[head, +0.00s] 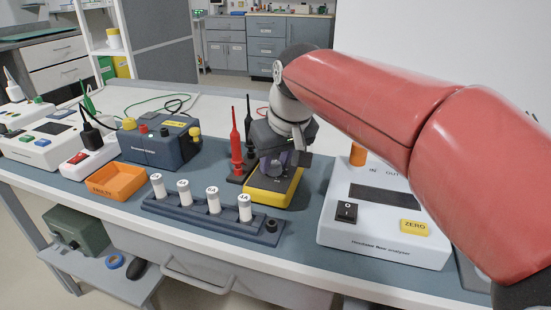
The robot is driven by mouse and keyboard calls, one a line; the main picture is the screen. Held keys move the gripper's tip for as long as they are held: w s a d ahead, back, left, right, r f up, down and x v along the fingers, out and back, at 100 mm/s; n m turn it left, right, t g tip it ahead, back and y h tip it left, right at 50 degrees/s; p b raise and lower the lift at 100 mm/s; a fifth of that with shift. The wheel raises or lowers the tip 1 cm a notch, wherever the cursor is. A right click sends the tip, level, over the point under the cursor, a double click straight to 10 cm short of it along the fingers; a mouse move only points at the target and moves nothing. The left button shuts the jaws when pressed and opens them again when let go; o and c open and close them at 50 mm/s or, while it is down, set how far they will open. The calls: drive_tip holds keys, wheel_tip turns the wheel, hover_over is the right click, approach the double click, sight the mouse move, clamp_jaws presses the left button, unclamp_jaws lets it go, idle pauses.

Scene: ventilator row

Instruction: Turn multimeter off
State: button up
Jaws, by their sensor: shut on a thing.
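The multimeter (262,196) is a yellow-edged device with a dark face, lying on the blue-grey bench mat near the middle of the head view. My gripper (277,165) points down over its upper part, shut on what appears to be its dial. The dial and fingertips are mostly hidden by the gripper body, so the dial setting cannot be read. Red and black test probes (236,155) stand upright just left of the multimeter.
A dark rack (195,212) with several white labelled cylinders lies in front-left. A white gas flow analyser (385,240) stands to the right, close to my arm. An orange tray (116,183), a blue tester (158,152) and other devices fill the left.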

drive_tip(key=o, duration=1)
drive_tip(key=shift+c, duration=0.2)
drive_tip(key=v, duration=0.7)
drive_tip(key=shift+r, duration=0.4)
drive_tip(key=shift+s, duration=0.1)
